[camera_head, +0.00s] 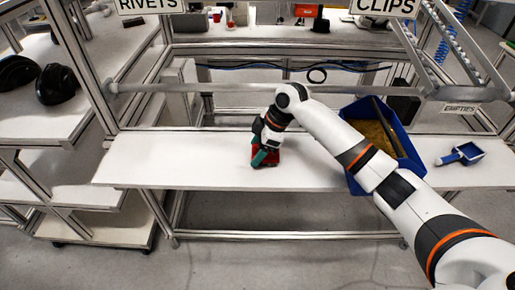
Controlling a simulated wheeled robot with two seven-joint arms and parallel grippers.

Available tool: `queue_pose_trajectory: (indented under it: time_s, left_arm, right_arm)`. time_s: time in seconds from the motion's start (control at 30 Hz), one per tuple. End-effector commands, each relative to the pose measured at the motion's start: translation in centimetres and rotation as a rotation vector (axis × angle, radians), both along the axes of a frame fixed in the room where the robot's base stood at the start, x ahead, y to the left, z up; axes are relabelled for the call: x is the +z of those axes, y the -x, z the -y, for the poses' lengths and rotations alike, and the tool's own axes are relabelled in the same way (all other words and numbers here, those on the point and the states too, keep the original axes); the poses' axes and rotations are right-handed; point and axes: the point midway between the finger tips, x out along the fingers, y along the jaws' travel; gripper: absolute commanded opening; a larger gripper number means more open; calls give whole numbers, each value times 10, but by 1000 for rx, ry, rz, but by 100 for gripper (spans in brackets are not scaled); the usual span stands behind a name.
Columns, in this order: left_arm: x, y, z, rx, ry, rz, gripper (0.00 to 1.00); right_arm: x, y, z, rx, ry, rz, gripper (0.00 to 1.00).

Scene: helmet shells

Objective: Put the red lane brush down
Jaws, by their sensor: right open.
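The red lane brush (270,158) is on the white bench top (200,175), near its middle. It is small in the picture and partly covered by my right gripper. My right gripper (260,155) points down right at the brush, with its jaws open. I cannot tell whether the fingers still touch the brush. A teal patch shows there, but I cannot tell which part it belongs to. My left gripper is not in the picture.
A blue bin (408,147) with brownish contents stands right of the brush, partly behind my right arm. A blue scoop (461,154) lies at the bench's right. A rail (190,88) runs behind. The bench's left part is clear. Black helmet shells (57,84) sit far left.

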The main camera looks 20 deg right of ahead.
Motion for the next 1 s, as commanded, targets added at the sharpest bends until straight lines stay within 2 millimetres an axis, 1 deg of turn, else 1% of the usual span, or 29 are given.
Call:
queue_pose_trajectory:
  time_s: [0.17,0.4,0.5,0.6,0.73,1.0]
  left_arm:
    - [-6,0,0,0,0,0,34]
    - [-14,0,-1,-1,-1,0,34]
    - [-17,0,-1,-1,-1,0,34]
    - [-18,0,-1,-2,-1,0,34]
    - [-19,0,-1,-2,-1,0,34]
    - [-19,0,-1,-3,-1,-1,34]
  right_arm:
    - [23,2,11,-1,0,7,67]
    - [71,8,32,-1,1,6,67]
    - [88,11,39,-1,-1,5,67]
    - [99,13,44,0,0,3,67]
    - [108,14,47,1,-1,2,67]
    - [110,15,48,0,-1,0,67]
